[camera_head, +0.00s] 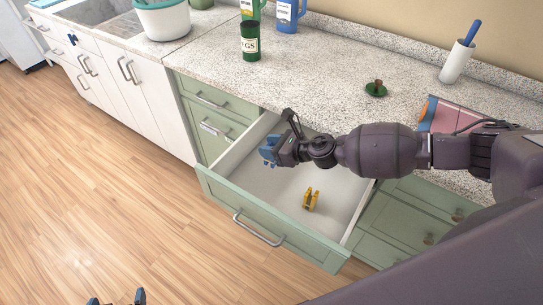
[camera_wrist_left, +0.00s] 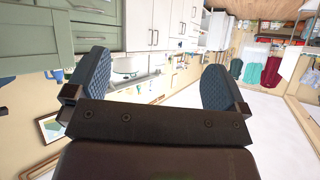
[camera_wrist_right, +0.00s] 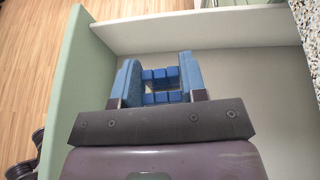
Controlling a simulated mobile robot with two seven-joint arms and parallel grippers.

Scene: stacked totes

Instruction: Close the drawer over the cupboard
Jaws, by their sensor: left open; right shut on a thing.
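A green-fronted drawer (camera_head: 222,194) with a white inside stands pulled out below the counter. Its bar handle (camera_head: 258,230) is on the front, and the drawer also shows in the right wrist view (camera_wrist_right: 150,35). My right gripper (camera_head: 270,151) is over the drawer's inside, near its left wall. It is shut on a blue blocky thing (camera_wrist_right: 162,86), seen between its fingertips in the right wrist view. A yellow blocky thing (camera_head: 311,199) lies on the drawer floor. My left gripper (camera_head: 117,299) is open and empty, low in front of the drawer; its fingers also show in the left wrist view (camera_wrist_left: 155,85).
Green cabinet fronts (camera_head: 425,220) are right of the drawer, with smaller green drawers (camera_head: 208,97) to its left. The speckled counter (camera_head: 320,75) holds a dark green canister (camera_head: 250,42), a small green dish (camera_head: 376,89) and a white holder (camera_head: 457,62). The wooden floor (camera_head: 95,190) in front is clear.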

